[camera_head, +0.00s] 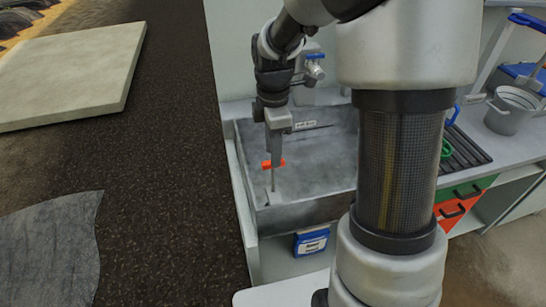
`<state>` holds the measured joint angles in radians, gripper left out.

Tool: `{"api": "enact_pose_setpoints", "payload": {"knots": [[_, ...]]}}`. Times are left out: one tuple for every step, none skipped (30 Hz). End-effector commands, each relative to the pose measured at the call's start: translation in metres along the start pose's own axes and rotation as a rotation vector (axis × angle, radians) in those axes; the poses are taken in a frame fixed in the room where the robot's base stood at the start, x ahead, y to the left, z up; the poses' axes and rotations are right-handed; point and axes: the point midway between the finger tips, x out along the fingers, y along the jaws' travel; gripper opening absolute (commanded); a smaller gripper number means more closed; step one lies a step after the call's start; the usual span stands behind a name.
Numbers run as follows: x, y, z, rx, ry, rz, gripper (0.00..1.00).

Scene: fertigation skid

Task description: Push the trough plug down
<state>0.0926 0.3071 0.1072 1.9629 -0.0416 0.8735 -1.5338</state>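The grey trough (300,216) is set into the bench in the middle of the head view. An orange-red crosspiece (265,164) with a thin upright stem (273,183) stands inside it near the left side. It looks like the plug's handle, but the plug itself and the drain cannot be made out. My gripper (275,153) points straight down over the trough, with its fingertips at the crosspiece. The fingers show as one narrow grey shape. Whether they touch or hold the crosspiece is not clear.
A tap with a blue handle (315,56) stands behind the trough. My arm hides the trough's right part. A metal bucket (511,110) and a dark drain rack (468,148) are at right. A blue-and-white box (311,241) sits below the trough. Dark floor lies at left.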

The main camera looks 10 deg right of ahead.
Motion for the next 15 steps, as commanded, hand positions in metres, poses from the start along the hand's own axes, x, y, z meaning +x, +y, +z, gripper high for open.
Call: {"api": "enact_pose_setpoints", "payload": {"knots": [[0.009,-0.001,0.000,0.000,0.000,-0.004,0.33],[0.012,-0.001,0.000,0.000,0.000,-0.003,0.33],[0.016,0.000,0.000,-0.001,0.000,-0.002,0.33],[0.018,0.000,0.000,-0.001,0.000,-0.001,0.33],[0.020,0.000,0.000,-0.001,0.000,-0.001,0.33],[0.022,0.000,0.000,-0.001,0.000,-0.001,0.33],[0.023,0.000,0.000,-0.001,0.000,-0.001,0.33],[0.024,0.000,0.000,-0.001,0.000,-0.001,0.33],[0.025,0.000,0.000,-0.001,0.000,0.000,0.33],[0.025,0.000,0.000,-0.001,0.000,0.000,0.33],[0.025,0.000,0.000,-0.001,0.000,0.000,0.33],[0.025,0.000,0.000,-0.001,0.000,0.000,0.33],[0.025,0.000,0.000,-0.001,0.000,0.000,0.33],[0.025,0.000,0.000,-0.001,0.000,0.000,0.33],[0.025,0.000,0.000,-0.001,0.000,0.000,0.33]]}}
